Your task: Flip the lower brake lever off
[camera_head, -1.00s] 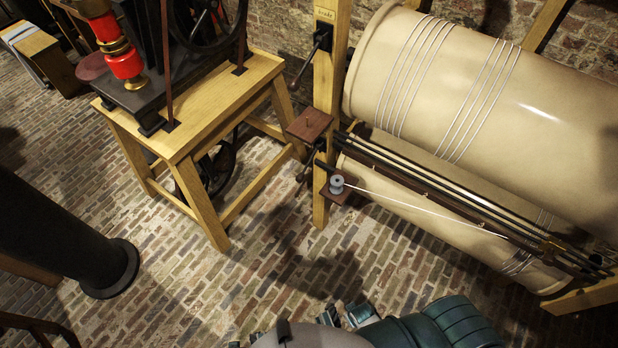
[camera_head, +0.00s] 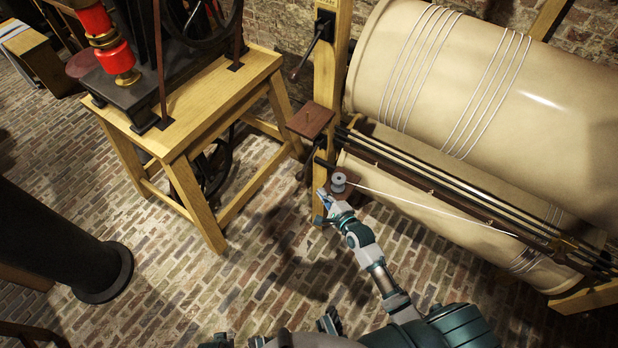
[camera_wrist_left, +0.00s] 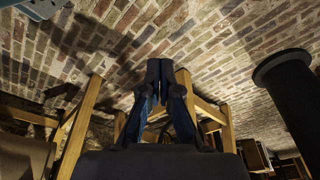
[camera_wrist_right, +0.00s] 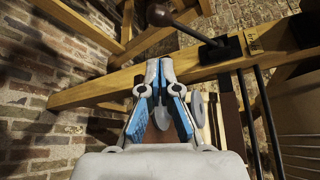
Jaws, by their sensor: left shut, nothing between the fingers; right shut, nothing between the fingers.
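The lower brake lever (camera_head: 309,168) is a dark handle on the wooden post, below the small brown shelf, partly hidden in the head view. In the right wrist view the lever (camera_wrist_right: 186,27) shows its dark knob, rod and black mounting plate, beyond my fingertips and apart from them. My right gripper (camera_head: 321,200) is shut and empty, in front of the post's lower part, below the lever and beside the grey spool. Its closed fingertips show in the right wrist view (camera_wrist_right: 160,66). My left gripper (camera_wrist_left: 157,72) is shut and empty, with brick floor beyond it.
The upper lever (camera_head: 312,46) is higher on the post (camera_head: 330,70). The brown shelf (camera_head: 310,120) juts out above the lower lever. The grey spool (camera_head: 339,182) carries a cord to the right. Cream rollers (camera_head: 480,80) fill the right side; a wooden stand (camera_head: 190,125) is at left.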

